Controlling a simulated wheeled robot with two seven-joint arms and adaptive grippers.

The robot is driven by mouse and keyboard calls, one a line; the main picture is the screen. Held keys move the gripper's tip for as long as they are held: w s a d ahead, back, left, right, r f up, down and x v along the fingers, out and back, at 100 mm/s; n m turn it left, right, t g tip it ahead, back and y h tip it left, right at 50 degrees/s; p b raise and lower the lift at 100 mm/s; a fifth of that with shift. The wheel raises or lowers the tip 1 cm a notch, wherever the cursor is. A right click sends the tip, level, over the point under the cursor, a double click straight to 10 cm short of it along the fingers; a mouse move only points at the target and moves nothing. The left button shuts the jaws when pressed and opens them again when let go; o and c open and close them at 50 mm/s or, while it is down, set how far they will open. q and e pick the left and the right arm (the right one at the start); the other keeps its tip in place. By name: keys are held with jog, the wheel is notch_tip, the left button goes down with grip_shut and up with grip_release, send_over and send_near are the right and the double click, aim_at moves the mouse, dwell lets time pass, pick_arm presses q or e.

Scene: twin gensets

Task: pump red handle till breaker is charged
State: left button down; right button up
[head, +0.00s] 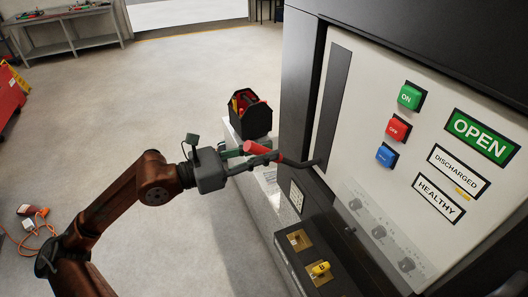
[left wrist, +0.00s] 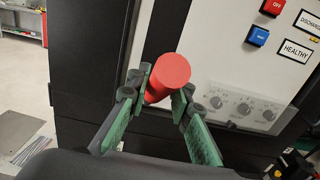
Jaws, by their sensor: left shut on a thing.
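The red handle (head: 262,152) sticks out from a dark lever at the left side of the breaker panel (head: 352,135) in the head view. My left gripper (head: 262,158) is shut on it. In the left wrist view the round end of the red handle (left wrist: 168,75) sits between the two green fingers (left wrist: 163,90). The panel's status signs read OPEN (head: 481,136), DISCHARGED (head: 458,170) and HEALTHY (head: 438,197). My right gripper is in neither view.
Green, red and blue buttons (head: 393,129) are on the panel. A yellow key switch (head: 320,269) is below. A black tool box (head: 249,113) stands behind my gripper. A workbench (head: 68,38) is far left. The floor between is mostly clear.

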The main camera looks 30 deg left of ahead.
pick_arm(q)
jog(key=r+p, duration=0.1)
jog(key=w+d+r+p, duration=0.1)
jog(key=r, duration=0.1)
jog(key=w+d+r+p, duration=0.1)
jog(key=r, duration=0.1)
jog(key=shift+w, duration=0.2)
jog(key=shift+w+d, duration=0.1)
jog(key=shift+w, duration=0.05)
jog(key=w+d+r+p, duration=0.4)
jog(key=w, duration=0.2)
jog(key=shift+w+d+r, duration=0.15)
jog(key=shift+d, duration=0.25)
